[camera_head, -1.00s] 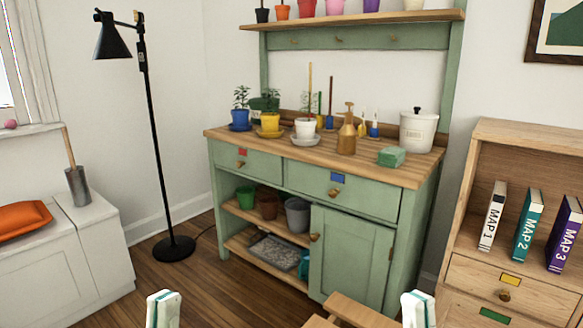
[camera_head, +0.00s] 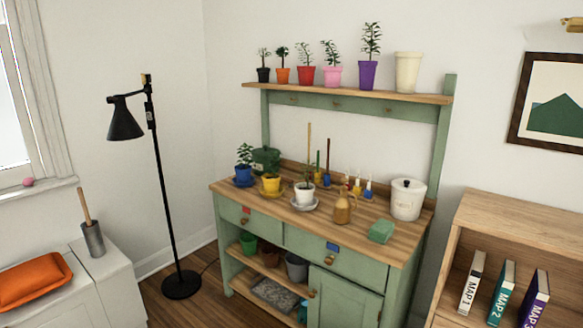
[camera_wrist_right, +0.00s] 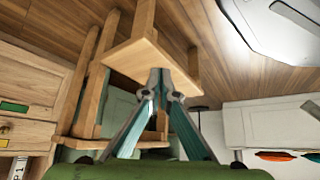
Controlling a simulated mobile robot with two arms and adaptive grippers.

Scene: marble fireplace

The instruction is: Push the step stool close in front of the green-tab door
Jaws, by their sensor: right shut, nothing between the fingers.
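The wooden step stool (camera_wrist_right: 128,60) shows in the right wrist view, its legs and steps tilted in the picture. It is out of sight in the head view. My right gripper (camera_wrist_right: 162,84) is shut and empty, its tips overlapping the near edge of a stool step; I cannot tell whether they touch. The green tab (camera_wrist_right: 14,107) is on a pale wooden front at the left of the right wrist view. That front (camera_wrist_right: 35,85) belongs to the bookcase unit, and the stool stands to its right there. My left gripper is in neither current view.
The green potting bench (camera_head: 262,238) with its cabinet door (camera_head: 343,299) stands mid-view. The bookcase (camera_head: 505,215) with map books is at right. A black floor lamp (camera_head: 165,200) and white chest (camera_head: 85,290) are at left. Wood floor (camera_wrist_right: 60,22) shows around the stool.

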